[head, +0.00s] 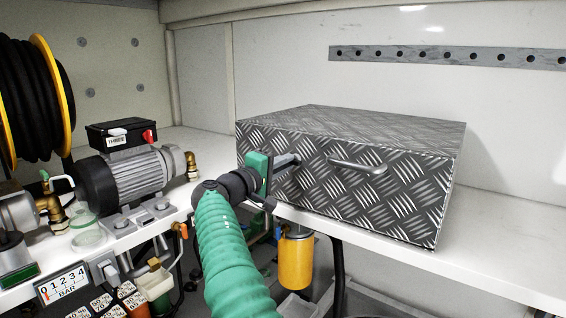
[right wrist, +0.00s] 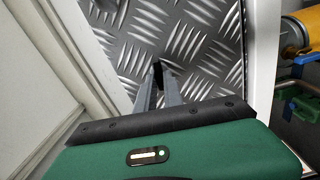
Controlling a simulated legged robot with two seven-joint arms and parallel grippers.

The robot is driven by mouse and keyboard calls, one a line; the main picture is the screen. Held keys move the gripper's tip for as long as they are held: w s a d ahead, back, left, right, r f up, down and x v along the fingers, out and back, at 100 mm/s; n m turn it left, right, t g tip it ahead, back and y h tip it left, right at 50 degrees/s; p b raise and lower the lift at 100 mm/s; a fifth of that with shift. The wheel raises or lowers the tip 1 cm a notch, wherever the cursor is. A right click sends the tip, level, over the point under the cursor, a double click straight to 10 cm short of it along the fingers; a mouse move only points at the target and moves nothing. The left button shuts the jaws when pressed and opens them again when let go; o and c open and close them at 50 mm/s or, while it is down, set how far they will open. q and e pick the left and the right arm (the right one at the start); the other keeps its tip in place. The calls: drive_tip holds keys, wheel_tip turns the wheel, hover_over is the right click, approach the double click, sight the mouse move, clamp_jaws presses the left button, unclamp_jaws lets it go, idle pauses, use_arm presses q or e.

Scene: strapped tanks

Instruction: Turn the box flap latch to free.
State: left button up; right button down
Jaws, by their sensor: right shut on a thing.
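The box (head: 352,190) is covered in grey diamond plate and sits on the white shelf. A bar handle (head: 358,165) is on its front face. My right gripper (head: 294,160) reaches the left part of that front face. In the right wrist view, the right fingers (right wrist: 159,82) are closed close together on a small dark piece, the box flap latch (right wrist: 158,68), against the plate. The fingers mostly hide the latch in the head view, and I cannot tell its angle. My left gripper is not in view.
A pump motor (head: 125,172) and a black hose reel (head: 35,100) stand to the left. A yellow canister (head: 296,262) hangs below the shelf edge. The shelf right of the box (head: 500,235) is clear. A perforated rail (head: 450,55) runs along the back wall.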

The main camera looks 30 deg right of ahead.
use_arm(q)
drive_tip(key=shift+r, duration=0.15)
use_arm(e)
drive_tip(key=shift+r+n, duration=0.25)
drive_tip(key=shift+n, duration=0.35)
drive_tip(key=c, duration=1.9)
unclamp_jaws()
drive_tip(key=o, duration=0.4)
drive_tip(key=shift+w+d+f, duration=0.15)
drive_tip(key=shift+f, duration=0.05)
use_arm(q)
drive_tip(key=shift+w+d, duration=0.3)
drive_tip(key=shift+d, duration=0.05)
use_arm(e)
drive_tip(key=shift+o, duration=0.2)
drive_tip(key=shift+w+d+f, duration=0.15)
drive_tip(key=shift+d+f, duration=0.05)
drive_tip(key=shift+d, duration=0.05)
